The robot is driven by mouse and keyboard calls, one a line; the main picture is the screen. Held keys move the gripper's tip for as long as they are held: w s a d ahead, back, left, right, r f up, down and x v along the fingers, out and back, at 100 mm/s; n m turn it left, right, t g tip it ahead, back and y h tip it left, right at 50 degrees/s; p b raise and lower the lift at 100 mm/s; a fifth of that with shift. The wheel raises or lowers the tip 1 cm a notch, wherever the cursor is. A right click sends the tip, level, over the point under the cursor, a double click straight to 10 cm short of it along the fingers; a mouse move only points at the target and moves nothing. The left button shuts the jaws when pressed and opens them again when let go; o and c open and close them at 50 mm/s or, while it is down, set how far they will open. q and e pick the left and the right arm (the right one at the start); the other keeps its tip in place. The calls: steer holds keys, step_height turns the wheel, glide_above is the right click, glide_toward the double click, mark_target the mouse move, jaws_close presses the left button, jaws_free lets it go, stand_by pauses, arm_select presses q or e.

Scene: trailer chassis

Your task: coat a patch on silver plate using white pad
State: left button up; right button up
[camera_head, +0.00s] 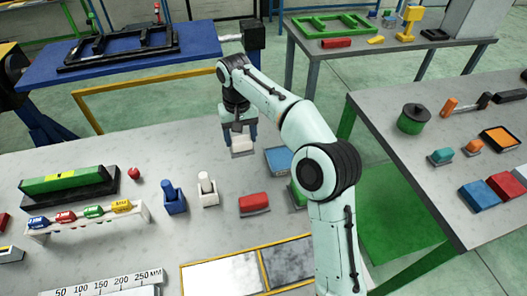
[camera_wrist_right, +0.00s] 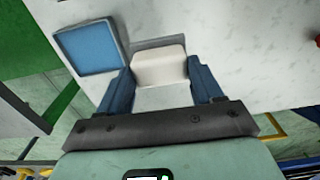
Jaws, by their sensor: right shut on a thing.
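The white pad (camera_head: 242,143) is between the blue fingers of my right gripper (camera_head: 240,138), near the back edge of the grey table. In the right wrist view the white pad (camera_wrist_right: 159,66) sits between both fingers of the right gripper (camera_wrist_right: 161,85), which is shut on it. A grey edge or shadow shows beside the pad; I cannot tell whether it touches the table. The silver plate (camera_head: 289,262) lies flat at the table's front, right of a white panel, inside a yellow border. My arm passes near its right side. My left gripper is not in view.
A blue square tray (camera_head: 278,160) lies right of the pad; the wrist view shows it too (camera_wrist_right: 90,47). A green block (camera_head: 297,194) is partly hidden by my arm.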

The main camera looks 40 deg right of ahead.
stand_by(0.4)
steer(key=s+d+n+p, duration=0.1)
steer(key=s+d+n, duration=0.2)
steer(key=d+n, duration=0.25)
steer(key=s+d+n+p, duration=0.2)
steer(key=s+d+n, duration=0.2)
steer(key=d, duration=0.3)
steer(key=shift+m, duration=0.25)
steer(key=shift+f+b, duration=2.1)
steer(key=shift+f, duration=1)
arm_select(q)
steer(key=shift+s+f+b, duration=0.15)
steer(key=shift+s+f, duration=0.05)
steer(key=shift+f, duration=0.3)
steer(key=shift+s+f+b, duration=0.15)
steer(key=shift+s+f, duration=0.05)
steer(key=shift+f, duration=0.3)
arm_select(e)
steer(key=shift+w+a+f, duration=0.1)
steer(key=shift+w+f, duration=0.05)
steer(key=shift+f, duration=0.2)
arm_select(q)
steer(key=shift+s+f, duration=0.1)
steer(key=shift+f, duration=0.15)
arm_select(e)
steer(key=shift+f, duration=0.55)
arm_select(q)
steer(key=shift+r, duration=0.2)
arm_select(e)
steer(key=shift+f, duration=0.1)
